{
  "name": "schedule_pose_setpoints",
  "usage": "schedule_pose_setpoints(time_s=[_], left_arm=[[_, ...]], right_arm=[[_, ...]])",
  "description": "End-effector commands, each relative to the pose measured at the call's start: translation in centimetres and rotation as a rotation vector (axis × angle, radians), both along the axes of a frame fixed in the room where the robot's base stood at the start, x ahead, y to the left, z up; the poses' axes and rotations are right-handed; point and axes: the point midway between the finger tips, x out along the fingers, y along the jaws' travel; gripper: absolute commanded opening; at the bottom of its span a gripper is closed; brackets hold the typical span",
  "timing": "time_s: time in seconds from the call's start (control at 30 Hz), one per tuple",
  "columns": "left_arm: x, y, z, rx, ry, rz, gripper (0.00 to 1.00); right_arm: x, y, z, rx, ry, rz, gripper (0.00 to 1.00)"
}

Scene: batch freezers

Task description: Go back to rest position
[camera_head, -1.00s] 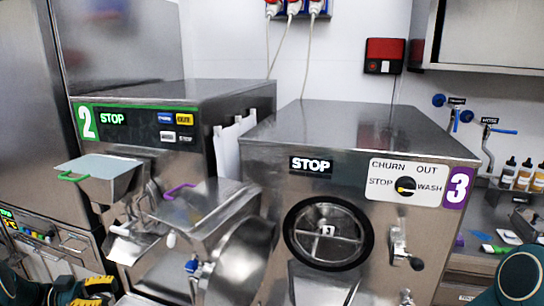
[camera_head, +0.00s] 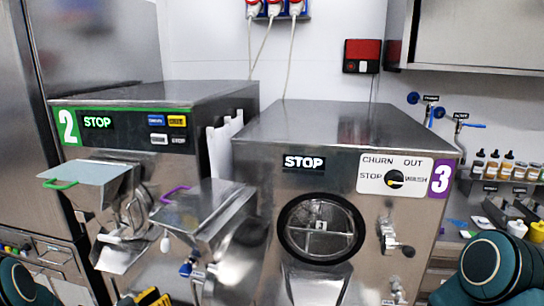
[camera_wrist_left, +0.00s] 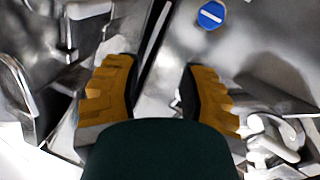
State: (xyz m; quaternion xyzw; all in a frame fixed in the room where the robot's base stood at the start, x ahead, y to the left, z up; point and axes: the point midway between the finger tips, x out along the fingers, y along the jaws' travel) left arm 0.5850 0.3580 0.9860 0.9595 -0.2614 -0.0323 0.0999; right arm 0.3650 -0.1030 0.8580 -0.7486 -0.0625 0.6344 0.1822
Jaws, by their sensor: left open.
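My left gripper (camera_wrist_left: 158,95) shows in the left wrist view with its two yellow fingers wide apart and nothing between them. In the head view only a yellow piece of the left gripper (camera_head: 150,297) shows at the bottom edge, in front of and below the machines. Metal machine parts lie behind the fingers in the wrist view, with a blue round knob (camera_wrist_left: 211,14) beyond them. My right arm shows as a teal joint at the lower right of the head view; its gripper is out of view.
Batch freezer 2 (camera_head: 180,92) stands at left, freezer 3 (camera_head: 330,125) at centre. Freezer 2's hopper tray with a purple handle (camera_head: 175,193) juts forward, close to the left gripper in the picture. Bottles (camera_head: 505,165) and small tools fill the counter at right.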

Motion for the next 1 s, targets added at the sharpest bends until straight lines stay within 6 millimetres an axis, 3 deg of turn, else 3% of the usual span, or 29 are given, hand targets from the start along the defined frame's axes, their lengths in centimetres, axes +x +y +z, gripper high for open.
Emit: schedule_pose_setpoints(time_s=[0.03, 0.17, 0.27, 0.4, 0.57, 0.77, 0.8, 0.9, 1.0], left_arm=[[0.2, -2.1, -2.1, -0.018, 0.090, 0.053, 0.41], [-1.4, -6.5, -7.9, -0.031, 0.362, 0.181, 0.41], [-4.7, -10.2, -12.2, -0.025, 0.608, 0.239, 0.41], [-11.7, -15.1, -16.6, 0.001, 0.943, 0.265, 0.41], [-19.9, -19.4, -18.6, 0.036, 1.265, 0.249, 0.41], [-29.0, -23.1, -18.3, 0.077, 1.580, 0.205, 0.41], [-29.3, -23.5, -18.4, 0.088, 1.594, 0.199, 0.41], [-26.1, -24.0, -18.8, 0.115, 1.492, 0.185, 0.41], [-24.3, -24.7, -18.5, 0.133, 1.430, 0.172, 0.41]], right_arm=[[0.0, 0.0, 0.0, 0.000, 0.000, 0.000, 0.00], [0.0, 0.0, 0.0, 0.000, 0.000, -0.001, 0.00], [0.0, 0.0, 0.0, -0.001, 0.001, -0.001, 0.00], [0.0, 0.0, 0.0, 0.000, 0.000, -0.001, 0.00], [0.0, 0.0, 0.0, 0.000, 0.000, -0.001, 0.00], [0.0, 0.0, 0.0, 0.000, 0.000, -0.001, 0.00], [0.0, 0.0, -0.6, 0.000, 0.000, -0.001, 0.00], [-0.3, 0.1, -3.0, -0.001, 0.008, 0.005, 0.00], [-0.5, 0.1, -4.2, -0.001, 0.013, 0.008, 0.00]])
